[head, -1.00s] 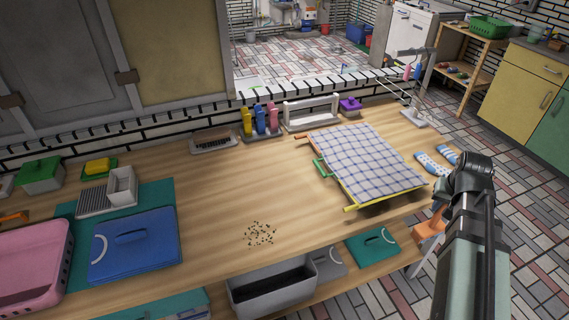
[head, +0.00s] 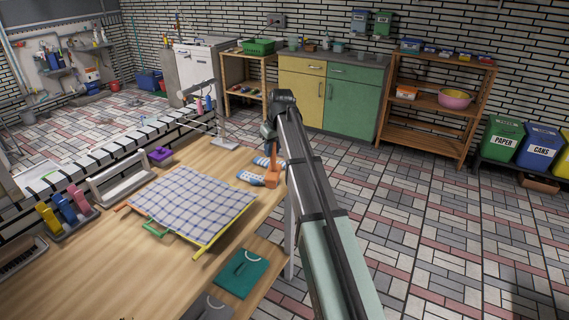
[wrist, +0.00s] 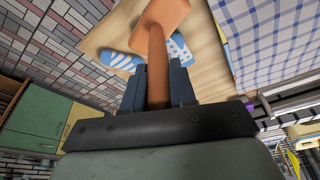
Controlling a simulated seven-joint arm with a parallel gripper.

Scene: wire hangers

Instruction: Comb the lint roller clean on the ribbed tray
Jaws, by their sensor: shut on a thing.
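My gripper (wrist: 158,82) is shut on the handle of an orange tool (wrist: 163,15) with a broad, flat-sided head. In the head view the orange tool (head: 272,179) hangs from my gripper beside blue-and-white slippers (head: 253,177) at the worktop's far right end. I cannot tell from its shape whether it is the lint roller, nor whether it touches the worktop. A long tray with a dark ribbed or bristled inside (head: 20,252) is cut by the left edge of the head view. I cannot tell whether it is the ribbed tray.
A checked cloth on a frame (head: 190,205) lies left of my gripper. A teal board (head: 241,272) lies at lower centre. Tiled floor is open to the right.

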